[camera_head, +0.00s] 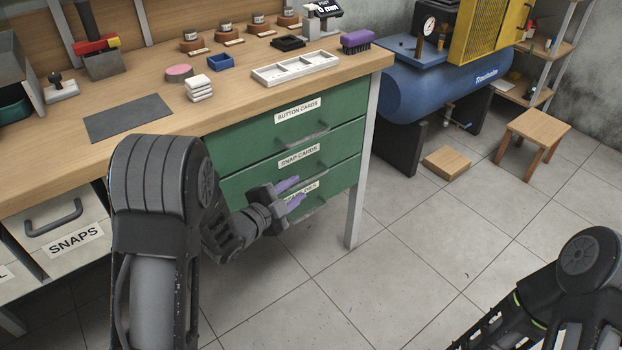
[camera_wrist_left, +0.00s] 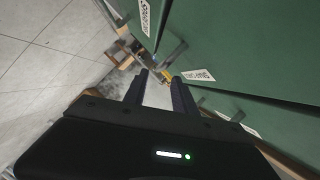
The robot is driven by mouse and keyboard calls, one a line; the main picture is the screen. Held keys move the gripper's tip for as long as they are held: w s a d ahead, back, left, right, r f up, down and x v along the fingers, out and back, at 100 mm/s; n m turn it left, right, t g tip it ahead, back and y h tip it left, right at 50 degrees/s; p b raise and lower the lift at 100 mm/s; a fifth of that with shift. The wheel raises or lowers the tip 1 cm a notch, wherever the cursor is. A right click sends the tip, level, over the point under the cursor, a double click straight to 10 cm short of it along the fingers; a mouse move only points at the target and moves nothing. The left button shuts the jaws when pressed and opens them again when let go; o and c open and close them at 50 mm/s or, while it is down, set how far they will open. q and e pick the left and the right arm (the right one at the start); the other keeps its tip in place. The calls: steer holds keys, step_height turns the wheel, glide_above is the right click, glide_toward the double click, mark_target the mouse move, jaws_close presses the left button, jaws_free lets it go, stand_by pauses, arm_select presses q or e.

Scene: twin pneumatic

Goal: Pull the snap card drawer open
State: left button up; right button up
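The snap card drawer (camera_head: 345,148) is the middle green drawer under the bench, marked "SNAP CARDS", and looks closed. Its bar handle (camera_head: 318,170) sits below the label, partly behind my fingers. My left gripper (camera_head: 300,189) is in front of the lower drawers, with its two purple-tipped fingers apart and nothing between them. In the left wrist view the open fingers (camera_wrist_left: 160,76) point along the drawer fronts. A handle (camera_wrist_left: 174,50) shows just beyond the fingertips there; I see no contact. My right arm is at the lower right; its gripper is out of the frame.
The button card drawer (camera_head: 340,108) is above and a third green drawer (camera_head: 330,200) below; both look closed. A grey table leg (camera_head: 361,190) stands to the right. A blue compressor tank (camera_head: 440,90) and wooden stool (camera_head: 534,135) are farther right. The floor in front is clear.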

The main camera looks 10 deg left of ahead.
mark_target(307, 182)
arm_select(q)
steer(key=b+x, duration=0.1)
steer(key=x, duration=0.6)
steer(key=shift+w+d+f, duration=0.1)
steer(key=shift+w, duration=0.2)
jaws_close()
stand_by(1.2)
